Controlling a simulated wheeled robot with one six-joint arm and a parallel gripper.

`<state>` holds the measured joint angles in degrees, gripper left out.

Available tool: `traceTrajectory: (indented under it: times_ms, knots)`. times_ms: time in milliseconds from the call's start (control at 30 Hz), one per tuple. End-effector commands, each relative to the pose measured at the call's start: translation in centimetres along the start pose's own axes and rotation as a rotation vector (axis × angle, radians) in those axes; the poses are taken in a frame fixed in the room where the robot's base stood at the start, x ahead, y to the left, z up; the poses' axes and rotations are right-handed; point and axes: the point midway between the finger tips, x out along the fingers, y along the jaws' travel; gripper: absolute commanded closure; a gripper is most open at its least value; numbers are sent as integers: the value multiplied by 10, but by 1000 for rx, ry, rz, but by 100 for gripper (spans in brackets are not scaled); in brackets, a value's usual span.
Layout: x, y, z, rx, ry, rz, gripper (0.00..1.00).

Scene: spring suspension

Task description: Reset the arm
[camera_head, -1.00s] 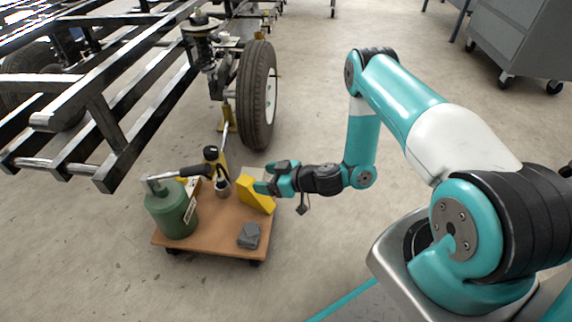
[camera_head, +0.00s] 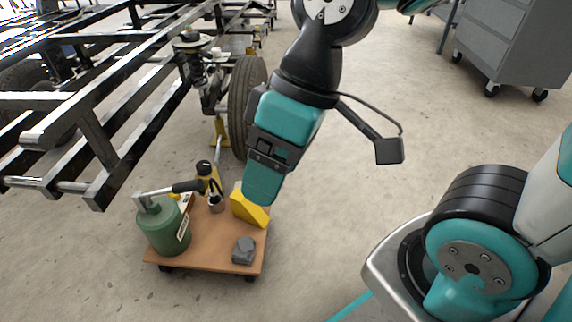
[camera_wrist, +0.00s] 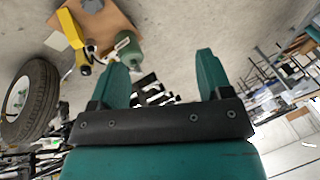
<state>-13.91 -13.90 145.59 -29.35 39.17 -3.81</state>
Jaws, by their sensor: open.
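My gripper (camera_head: 265,180) is raised in the middle of the head view, its fingers pointing down in the picture. In the wrist view its two teal fingers (camera_wrist: 160,72) stand apart with nothing held between them. My arm is folded up, its upper links partly out of the top of the head view. In the head view the gripper overlaps the edge of the yellow wedge (camera_head: 248,208) and the tyre (camera_head: 240,105) behind it.
A low wooden dolly (camera_head: 200,255) carries a green canister (camera_head: 158,232), a yellow-black bottle (camera_head: 205,175) and a grey block (camera_head: 243,250). A black vehicle frame (camera_head: 95,135) spans the left. A grey cabinet (camera_head: 520,45) stands at the back right. Floor between is clear.

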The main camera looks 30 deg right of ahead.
Motion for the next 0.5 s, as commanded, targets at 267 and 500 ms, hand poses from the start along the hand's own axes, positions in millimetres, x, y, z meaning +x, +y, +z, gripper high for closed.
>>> traceTrajectory:
  times_ms: [267, 500]
  knots:
    - [-8, -5, 15, 53, -17, 36, 28]
    - [-12, -6, 13, 51, -15, 35, 28]
